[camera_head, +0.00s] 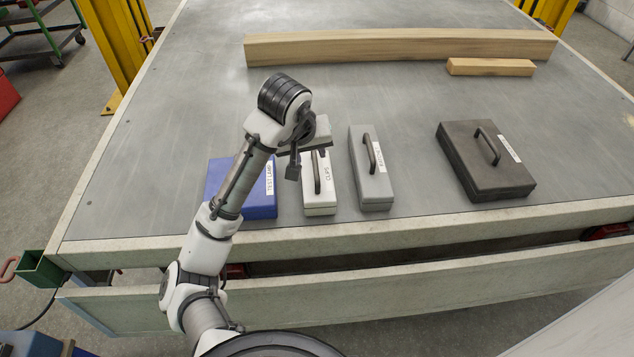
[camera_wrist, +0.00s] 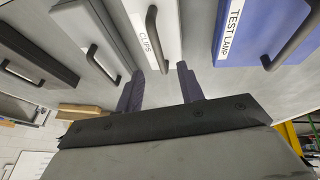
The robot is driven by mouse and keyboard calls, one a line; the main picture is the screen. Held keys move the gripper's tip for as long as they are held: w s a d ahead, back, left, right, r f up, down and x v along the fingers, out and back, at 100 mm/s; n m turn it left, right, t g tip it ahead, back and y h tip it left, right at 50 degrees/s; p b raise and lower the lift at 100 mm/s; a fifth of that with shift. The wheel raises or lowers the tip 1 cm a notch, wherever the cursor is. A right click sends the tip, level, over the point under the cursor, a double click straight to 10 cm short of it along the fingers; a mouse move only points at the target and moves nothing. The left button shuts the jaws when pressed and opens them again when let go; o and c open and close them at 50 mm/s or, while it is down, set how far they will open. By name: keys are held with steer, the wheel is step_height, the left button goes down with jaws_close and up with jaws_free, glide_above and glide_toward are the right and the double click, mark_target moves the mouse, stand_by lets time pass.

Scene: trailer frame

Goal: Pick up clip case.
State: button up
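The clip case (camera_head: 322,202) is a slim white case labelled CLIPS with a dark handle on top. It lies flat on the grey table, between the blue test lamp case and a grey case. My gripper (camera_head: 303,165) is over the far part of the clip case in the head view, partly hidden by my wrist. In the wrist view my gripper (camera_wrist: 160,74) has its two fingers apart with nothing held. One end of the clip case's handle (camera_wrist: 154,35) appears between the fingertips there; I cannot tell whether the fingers are level with it or above it.
The blue test lamp case (camera_head: 262,205) is close on the left, partly behind my arm. The grey case (camera_head: 372,180) is close on the right. A black case (camera_head: 487,165) stands farther right. A long wooden beam (camera_head: 400,47) and a short block (camera_head: 490,67) lie at the back.

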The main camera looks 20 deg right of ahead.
mark_target(314, 164)
steer(key=shift+p+x, duration=0.3)
steer(key=shift+x, duration=3.15)
steer(key=shift+f, duration=0.25)
steer(key=shift+c, duration=0.4)
jaws_close()
